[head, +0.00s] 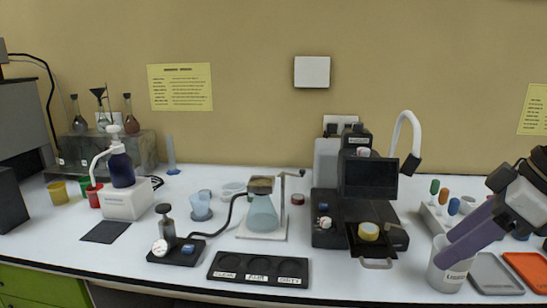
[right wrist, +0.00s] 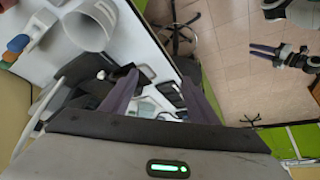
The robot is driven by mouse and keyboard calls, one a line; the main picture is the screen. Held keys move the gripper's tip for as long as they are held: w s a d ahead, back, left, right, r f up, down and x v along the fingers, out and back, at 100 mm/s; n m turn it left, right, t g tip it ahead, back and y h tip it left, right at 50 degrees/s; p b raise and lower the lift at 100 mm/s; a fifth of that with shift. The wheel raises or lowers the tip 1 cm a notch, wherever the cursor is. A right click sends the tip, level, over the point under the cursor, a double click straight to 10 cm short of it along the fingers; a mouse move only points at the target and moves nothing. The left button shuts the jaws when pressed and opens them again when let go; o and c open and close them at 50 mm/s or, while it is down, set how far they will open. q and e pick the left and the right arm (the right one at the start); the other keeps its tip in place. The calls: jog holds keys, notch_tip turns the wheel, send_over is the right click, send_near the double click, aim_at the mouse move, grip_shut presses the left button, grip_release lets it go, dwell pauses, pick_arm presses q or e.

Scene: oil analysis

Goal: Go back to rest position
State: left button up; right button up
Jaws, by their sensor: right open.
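My right gripper (head: 440,257) reaches in from the right in the head view, its purple fingers pointing down and left. They overlap the white labelled cup (head: 446,279) in that picture. In the right wrist view the fingers of the right gripper (right wrist: 157,72) stand apart with nothing held between them. The cup (right wrist: 88,32) there lies to the upper left, outside the fingers. My left gripper does not show in the head view. A dark gripper with bluish fingers, seemingly my left gripper (right wrist: 258,50), shows small at the upper right of the right wrist view.
A grey tray (head: 493,275) and an orange tray (head: 527,268) lie right of the cup. A rack of coloured-top items (head: 437,213) stands behind. The black instrument (head: 328,236) is to the left. A flask (head: 262,214) and black labelled tray (head: 259,285) stand farther left.

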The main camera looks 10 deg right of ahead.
jog(key=s+a+f, duration=0.1)
jog(key=a+f, duration=0.6)
jog(key=f, duration=0.5)
jog(key=s+a+f, duration=0.1)
jog(key=a+f, duration=0.6)
jog(key=f, duration=0.5)
jog(key=s+d+f+m+g+h, duration=0.1)
jog(key=s+f+m+h, duration=0.15)
jog(key=s+f, duration=0.4)
jog(key=s+d+f+m+h, duration=0.1)
jog(key=s+f+m, duration=0.3)
jog(key=s, duration=0.6)
pick_arm(q)
jog(key=shift+w+r, duration=0.1)
jog(key=shift+w, duration=0.9)
pick_arm(e)
jog(key=w+a+f+t+y, duration=0.1)
jog(key=w+a+f+t, duration=0.1)
jog(key=f, duration=0.4)
jog(key=w+a+f+t+y, duration=0.1)
jog(key=w+a+f+t, duration=0.1)
jog(key=a+f+t, duration=0.1)
notch_tip(320, 180, down, 3)
jog(key=shift+w+a+r+n, duration=0.15)
jog(key=shift+w+a+n, duration=0.1)
jog(key=shift+a+n, duration=0.15)
pick_arm(q)
jog(key=shift+w, duration=0.1)
pick_arm(e)
jog(key=shift+y, duration=0.25)
